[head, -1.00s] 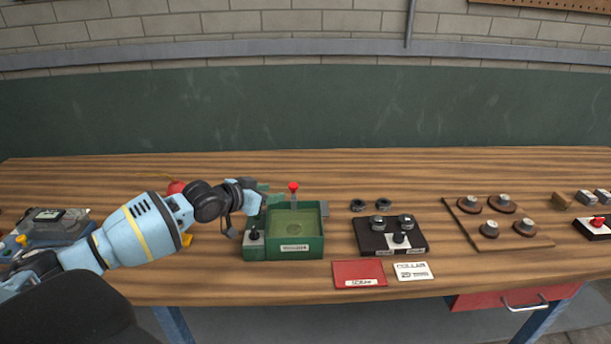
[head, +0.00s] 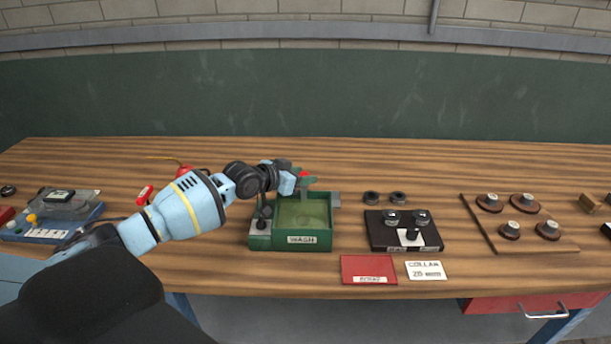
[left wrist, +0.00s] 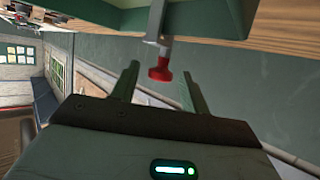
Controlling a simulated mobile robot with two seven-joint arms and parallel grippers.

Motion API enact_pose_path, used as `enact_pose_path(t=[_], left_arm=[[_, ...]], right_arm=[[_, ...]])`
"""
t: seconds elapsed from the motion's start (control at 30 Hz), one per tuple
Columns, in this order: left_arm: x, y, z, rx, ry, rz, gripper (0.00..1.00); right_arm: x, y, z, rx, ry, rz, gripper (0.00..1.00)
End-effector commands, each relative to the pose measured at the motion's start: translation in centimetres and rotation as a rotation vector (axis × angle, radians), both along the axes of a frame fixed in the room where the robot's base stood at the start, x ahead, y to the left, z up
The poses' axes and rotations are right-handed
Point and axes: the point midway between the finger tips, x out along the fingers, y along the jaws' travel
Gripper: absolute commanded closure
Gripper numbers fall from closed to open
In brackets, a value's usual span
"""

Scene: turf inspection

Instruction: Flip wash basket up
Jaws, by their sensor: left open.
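The green wash box (head: 290,242), labelled WASH, stands on the bench with a yellowish-green basket (head: 303,212) lying inside it. A red knob (head: 304,174) on a metal stem rises at its back edge, partly hidden by my left gripper (head: 307,182). In the left wrist view, the red knob (left wrist: 159,70) shows between the two green fingers of my left gripper (left wrist: 160,78), with a gap on each side. The left gripper is open. My right gripper is not in view.
A small black lever (head: 264,213) stands at the wash box's left front. A black fixture (head: 404,236) and two dark rings (head: 384,198) are to the right, with a wooden board (head: 518,226) of discs beyond. A red card (head: 368,268) lies in front.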

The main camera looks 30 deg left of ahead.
Motion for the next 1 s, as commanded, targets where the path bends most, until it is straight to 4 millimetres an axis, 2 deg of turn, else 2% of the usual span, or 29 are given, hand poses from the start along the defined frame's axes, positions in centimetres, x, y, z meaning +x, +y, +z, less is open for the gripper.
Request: enact_pose_path(t=[0.2, 0.47, 0.83, 1.0], left_arm=[[1.19, -0.29, -0.53, -0.001, 0.0, 0.0, 0.55], [1.26, -0.33, -0.49, 0.0, 0.0, 0.0, 0.55], [1.24, -0.33, -0.5, 0.0, 0.0, 0.0, 1.0], [1.26, -0.32, -0.49, 0.0, 0.0, 0.0, 1.0]], right_arm=[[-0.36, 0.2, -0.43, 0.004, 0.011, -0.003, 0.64], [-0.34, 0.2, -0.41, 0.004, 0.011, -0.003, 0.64], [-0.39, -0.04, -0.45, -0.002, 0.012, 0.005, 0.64], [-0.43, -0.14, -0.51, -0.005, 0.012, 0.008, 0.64]])
